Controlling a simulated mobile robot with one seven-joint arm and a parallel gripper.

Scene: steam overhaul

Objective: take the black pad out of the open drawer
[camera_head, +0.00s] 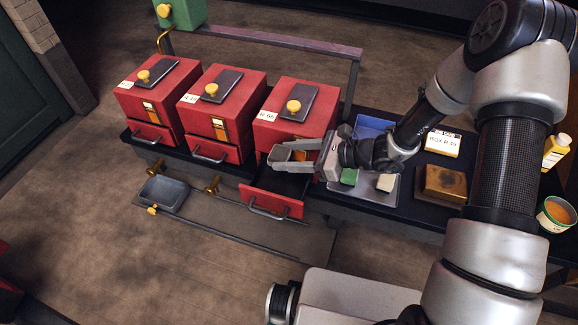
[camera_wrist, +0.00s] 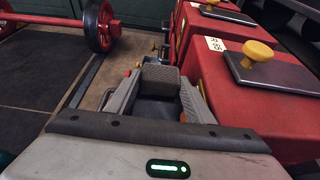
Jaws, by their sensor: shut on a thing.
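The open drawer (camera_head: 272,202) is red with a metal handle and sticks out from the rightmost red cabinet (camera_head: 310,110). Its dark inside (camera_head: 280,181) is partly visible; the gripper covers part of it. My gripper (camera_head: 292,154) is above the drawer, reaching in from the right. It is shut on the pad (camera_head: 279,153), a dark grey block at the fingertips. In the wrist view the pad (camera_wrist: 160,74) sits between the two grey fingers, and the cabinet (camera_wrist: 245,85) stands close at the right.
Two more red cabinets (camera_head: 222,102) with shut drawers stand to the left. A grey tray (camera_head: 378,189) with a green block (camera_head: 349,176) and a pale block (camera_head: 385,183) lies to the right, beside a brown block (camera_head: 444,183). A small metal tray (camera_head: 163,194) is lower left.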

